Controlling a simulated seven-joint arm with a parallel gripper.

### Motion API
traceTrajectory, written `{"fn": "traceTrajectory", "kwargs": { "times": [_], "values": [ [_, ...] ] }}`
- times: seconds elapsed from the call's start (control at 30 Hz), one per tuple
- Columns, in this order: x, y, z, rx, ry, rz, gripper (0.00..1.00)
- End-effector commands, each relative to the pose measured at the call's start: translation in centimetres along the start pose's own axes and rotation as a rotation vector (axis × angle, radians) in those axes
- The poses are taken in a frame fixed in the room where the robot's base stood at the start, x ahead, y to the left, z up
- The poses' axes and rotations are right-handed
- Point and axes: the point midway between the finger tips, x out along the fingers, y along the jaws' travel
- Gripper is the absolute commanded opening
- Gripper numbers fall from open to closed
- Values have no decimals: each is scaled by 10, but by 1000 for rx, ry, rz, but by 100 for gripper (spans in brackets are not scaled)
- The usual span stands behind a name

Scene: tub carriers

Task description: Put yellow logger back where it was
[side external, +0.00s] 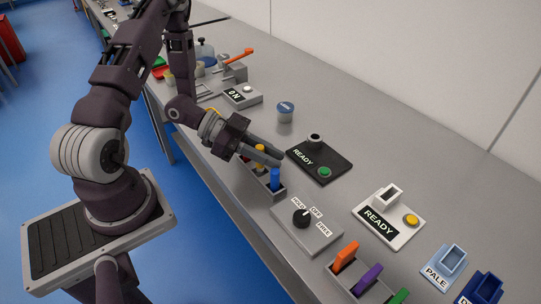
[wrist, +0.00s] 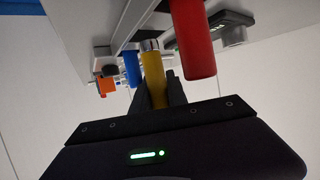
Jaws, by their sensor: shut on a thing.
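The yellow logger (side external: 260,153) is a slim cylinder between the fingers of my gripper (side external: 267,157). In the wrist view the yellow logger (wrist: 153,78) is held by the shut fingers (wrist: 156,97), with a silver end showing toward the rack. It stands between the red logger (wrist: 191,40) and the blue logger (wrist: 132,69), in line with them. The grey rack (side external: 280,193) holds the blue logger (side external: 275,178) at its near end. My fingers hide much of the rack's far part. I cannot tell how deep the yellow logger's end sits.
A black READY box (side external: 320,161) with a green button lies right of the rack. A grey dial box (side external: 307,227) is just in front. A white READY box (side external: 388,220) and a tray with coloured tabs (side external: 362,285) are nearer. A blue-lidded tub (side external: 285,112) stands behind.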

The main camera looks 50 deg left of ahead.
Motion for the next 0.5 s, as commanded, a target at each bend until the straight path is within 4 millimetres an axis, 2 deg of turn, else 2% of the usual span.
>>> {"fn": "traceTrajectory", "kwargs": {
  "times": [0.5],
  "values": [
    [4, 0, 10, -1, 1, 0, 0]
  ]
}}
